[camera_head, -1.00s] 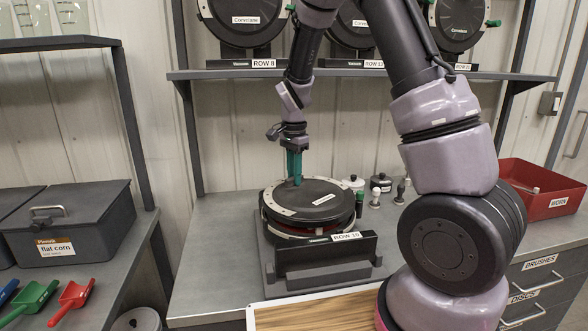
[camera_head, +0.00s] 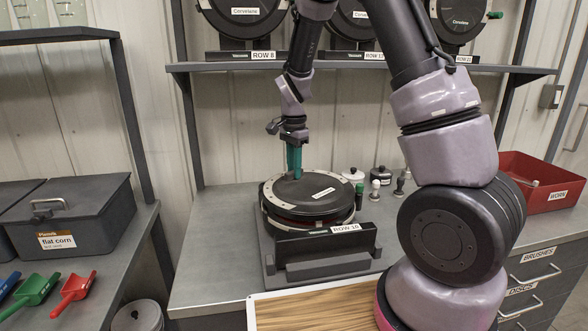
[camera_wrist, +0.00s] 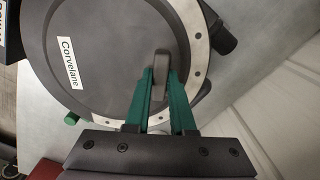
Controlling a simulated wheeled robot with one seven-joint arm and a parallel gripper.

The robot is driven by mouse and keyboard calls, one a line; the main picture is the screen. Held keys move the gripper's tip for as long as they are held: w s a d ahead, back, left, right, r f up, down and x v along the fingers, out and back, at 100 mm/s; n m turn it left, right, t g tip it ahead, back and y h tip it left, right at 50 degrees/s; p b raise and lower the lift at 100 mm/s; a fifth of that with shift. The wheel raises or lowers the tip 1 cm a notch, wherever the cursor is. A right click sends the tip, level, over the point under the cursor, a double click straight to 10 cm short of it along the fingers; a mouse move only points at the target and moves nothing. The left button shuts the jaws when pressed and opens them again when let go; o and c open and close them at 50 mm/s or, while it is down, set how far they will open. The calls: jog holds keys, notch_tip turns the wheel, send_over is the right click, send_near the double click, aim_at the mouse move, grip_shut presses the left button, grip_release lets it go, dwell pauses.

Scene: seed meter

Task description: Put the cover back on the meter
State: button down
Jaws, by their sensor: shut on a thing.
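The meter (camera_head: 306,221) lies flat in its dark stand labelled ROW 10 (camera_head: 345,228) on the grey bench. Its round black cover (camera_head: 305,192), with a pale rim and a Corvelane label, rests on or just over the meter body; a reddish layer shows below it at the front. Whether it is fully seated I cannot tell. My gripper (camera_head: 295,174) points down at the cover's back left. In the wrist view, its green fingers (camera_wrist: 160,90) are shut on a small grey grip of the cover (camera_wrist: 95,45).
Small knobs and pots (camera_head: 376,187) stand right of the meter. A red WORN bin (camera_head: 545,185) is farther right. A wooden-topped board (camera_head: 315,308) lies in front. Other meters (camera_head: 357,22) stand on the shelf above. A flat corn box (camera_head: 70,217) is at left.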

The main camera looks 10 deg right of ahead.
jog(key=shift+f, duration=1.05)
dwell(1.9)
jog(key=c, duration=0.7)
grip_release()
jog(key=shift+c, duration=0.3)
jog(key=shift+r, duration=0.1)
jog(key=shift+r, duration=4.65)
jog(key=shift+r, duration=0.1)
